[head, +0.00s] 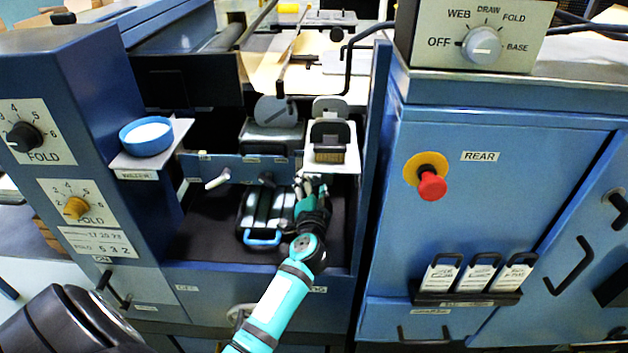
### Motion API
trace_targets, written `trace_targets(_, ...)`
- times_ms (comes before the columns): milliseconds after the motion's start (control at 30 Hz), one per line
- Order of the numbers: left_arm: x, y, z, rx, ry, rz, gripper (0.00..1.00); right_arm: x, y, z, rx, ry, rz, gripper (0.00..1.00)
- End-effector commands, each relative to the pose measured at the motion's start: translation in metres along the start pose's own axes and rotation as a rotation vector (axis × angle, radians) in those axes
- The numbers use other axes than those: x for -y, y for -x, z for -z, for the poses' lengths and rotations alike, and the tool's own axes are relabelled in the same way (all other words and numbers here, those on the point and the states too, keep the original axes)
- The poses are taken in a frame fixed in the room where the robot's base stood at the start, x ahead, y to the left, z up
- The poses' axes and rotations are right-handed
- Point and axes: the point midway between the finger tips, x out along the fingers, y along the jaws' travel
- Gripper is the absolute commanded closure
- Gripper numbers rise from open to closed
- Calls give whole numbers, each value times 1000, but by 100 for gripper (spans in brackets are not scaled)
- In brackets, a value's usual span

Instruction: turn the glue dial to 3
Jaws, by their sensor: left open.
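Two numbered dials sit on the blue column at the left. The upper dial (25,137) has a black knob and a plate that appears to read FOLD. The lower dial (75,208) has an orange knob; its small label is hard to read, so I cannot tell for sure which one is the glue dial. The exact setting of the orange knob is also unclear. My left gripper (311,187) is open, in the recess at the middle, well to the right of both dials. It is below a white block and beside a dark case with a blue handle. My right gripper is not in view.
A blue bowl (147,136) stands on a small shelf beside the column. A selector knob (482,45) sits on a panel at top right. A red stop button (432,186) sticks out of the right cabinet, above several hanging tags (480,273). A lever (217,179) sticks out in the recess.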

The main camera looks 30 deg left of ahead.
Motion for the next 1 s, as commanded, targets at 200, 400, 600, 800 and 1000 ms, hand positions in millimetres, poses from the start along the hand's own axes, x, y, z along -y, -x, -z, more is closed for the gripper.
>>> trace_targets(200,-1,47,-1,2,2,-2,43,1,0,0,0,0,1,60)
trace_targets(400,0,85,0,1,1,-1,43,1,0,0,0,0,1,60)
trace_targets(600,0,104,0,-1,0,1,43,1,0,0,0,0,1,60)
trace_targets(800,1,107,1,-2,0,1,43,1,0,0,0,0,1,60)
trace_targets(1000,1,106,1,-2,0,1,43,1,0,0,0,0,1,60)
